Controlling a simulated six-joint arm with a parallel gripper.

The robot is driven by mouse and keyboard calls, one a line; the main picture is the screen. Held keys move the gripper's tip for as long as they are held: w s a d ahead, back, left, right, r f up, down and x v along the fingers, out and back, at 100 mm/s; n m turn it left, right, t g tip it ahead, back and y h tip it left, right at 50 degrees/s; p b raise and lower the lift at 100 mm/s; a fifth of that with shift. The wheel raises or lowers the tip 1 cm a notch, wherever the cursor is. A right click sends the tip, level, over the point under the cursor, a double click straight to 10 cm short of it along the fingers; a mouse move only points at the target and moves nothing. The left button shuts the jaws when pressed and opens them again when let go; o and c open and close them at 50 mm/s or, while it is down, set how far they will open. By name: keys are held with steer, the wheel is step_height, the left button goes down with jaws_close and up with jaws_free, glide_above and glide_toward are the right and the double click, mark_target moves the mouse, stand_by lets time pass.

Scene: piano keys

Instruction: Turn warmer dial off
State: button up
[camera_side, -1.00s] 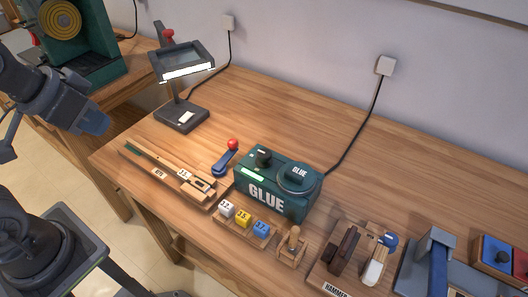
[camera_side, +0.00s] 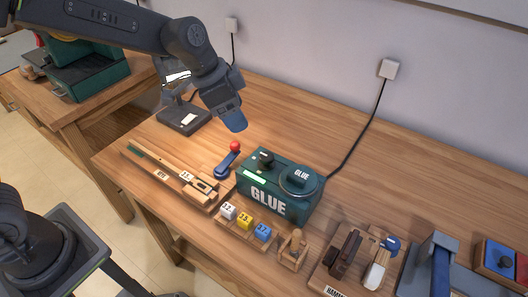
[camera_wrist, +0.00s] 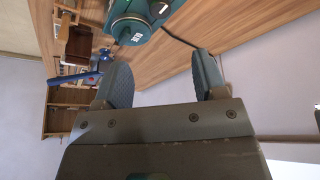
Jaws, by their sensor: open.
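The green glue warmer (camera_side: 277,187) stands on the wooden bench, with "GLUE" on its front. Its black dial (camera_side: 266,159) is on the top left, near a lit green strip (camera_side: 255,177). A round lidded pot (camera_side: 300,178) sits on the top right. My gripper (camera_side: 236,122) is above the bench, behind and left of the warmer, apart from it. In the wrist view the two fingers (camera_wrist: 163,82) are spread with nothing between them.
A red-knobbed blue lever (camera_side: 229,160) stands left of the warmer. Numbered blocks (camera_side: 245,221) sit in front. A lamp (camera_side: 184,116) is behind my gripper. A hammer stand (camera_side: 352,258) is at right. A black cord runs to the wall socket (camera_side: 389,68). The bench behind the warmer is clear.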

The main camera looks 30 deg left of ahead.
mark_target(266, 156)
steer(key=x, duration=1.4)
steer(key=shift+w+d+f, duration=0.2)
steer(key=shift+d+f, duration=0.05)
steer(key=shift+f, duration=0.05)
steer(key=c, duration=0.9)
